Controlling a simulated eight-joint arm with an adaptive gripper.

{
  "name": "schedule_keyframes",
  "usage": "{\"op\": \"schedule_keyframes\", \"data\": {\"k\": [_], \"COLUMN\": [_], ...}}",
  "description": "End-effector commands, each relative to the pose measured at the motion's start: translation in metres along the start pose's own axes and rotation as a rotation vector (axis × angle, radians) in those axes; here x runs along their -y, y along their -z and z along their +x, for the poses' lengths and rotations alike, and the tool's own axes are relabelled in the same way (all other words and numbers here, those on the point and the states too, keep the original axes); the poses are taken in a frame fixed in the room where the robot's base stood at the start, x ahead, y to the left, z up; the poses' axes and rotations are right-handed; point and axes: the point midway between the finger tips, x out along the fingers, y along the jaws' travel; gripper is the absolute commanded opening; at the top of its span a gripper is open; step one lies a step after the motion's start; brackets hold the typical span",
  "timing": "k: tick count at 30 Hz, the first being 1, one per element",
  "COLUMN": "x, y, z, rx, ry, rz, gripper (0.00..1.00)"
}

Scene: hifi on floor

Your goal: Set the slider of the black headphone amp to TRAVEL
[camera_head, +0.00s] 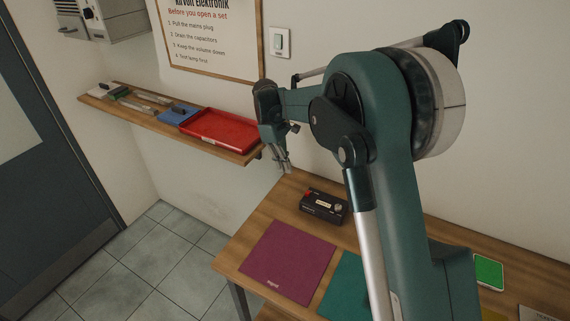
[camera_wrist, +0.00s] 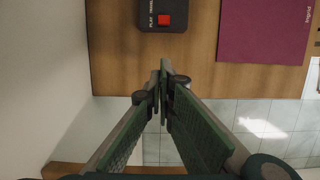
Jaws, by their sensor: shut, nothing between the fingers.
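The red slider cap (camera_wrist: 166,20) is beside the word PLAY; the TRAVEL lettering is higher in the picture, at the frame's edge. My gripper (camera_head: 286,170) is shut and empty. It hangs to the upper left of the amp in the head view, apart from it. In the wrist view its fingertips (camera_wrist: 163,75) show below the slider, over the table's edge.
A purple mat (camera_head: 288,262) lies in front of the amp, with a teal mat (camera_head: 345,288) to its right. A wall shelf (camera_head: 170,121) with a red tray (camera_head: 220,131) is left of my gripper. A green-topped object (camera_head: 489,272) is at the right.

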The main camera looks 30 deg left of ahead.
Motion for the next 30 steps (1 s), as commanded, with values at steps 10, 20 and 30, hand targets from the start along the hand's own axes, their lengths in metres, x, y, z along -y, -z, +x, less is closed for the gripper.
{"op": "schedule_keyframes", "data": {"k": [10,20,30], "x": [0.000,0.000,0.000], "y": [0.000,-0.024,-0.039], "z": [0.053,0.078,0.082], "rx": [0.000,0.000,0.000], "ry": [0.000,0.000,0.000], "rz": [0.001,0.001,0.001], "gripper": [0.00,0.00,0.00]}}
